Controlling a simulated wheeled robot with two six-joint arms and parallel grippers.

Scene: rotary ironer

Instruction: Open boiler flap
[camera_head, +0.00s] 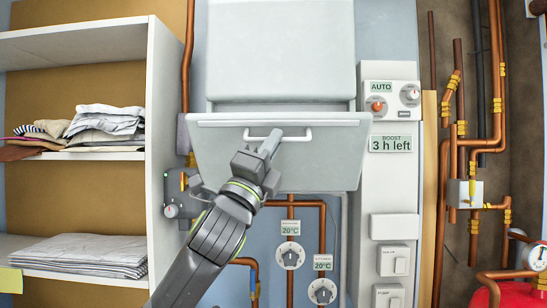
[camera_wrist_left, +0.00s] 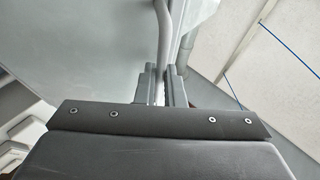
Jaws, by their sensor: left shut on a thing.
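The boiler flap (camera_head: 330,160) is a pale grey panel below the white boiler casing (camera_head: 282,50). Its top edge leans out toward me, and piping shows below it. A white bar handle (camera_head: 298,134) runs across its upper part. My left gripper (camera_head: 272,139) is shut on the handle near its middle. In the left wrist view the handle bar (camera_wrist_left: 167,25) passes between the two fingers of the left gripper (camera_wrist_left: 165,78), with the flap's pale surface to the left. My right gripper is in neither view.
A white shelf unit (camera_head: 160,130) with folded laundry (camera_head: 105,122) stands at the left. A control panel (camera_head: 391,100) with dials and switches is at the right of the flap. Dials (camera_head: 290,255) and copper pipes sit below it. More copper pipes (camera_head: 497,80) line the far right.

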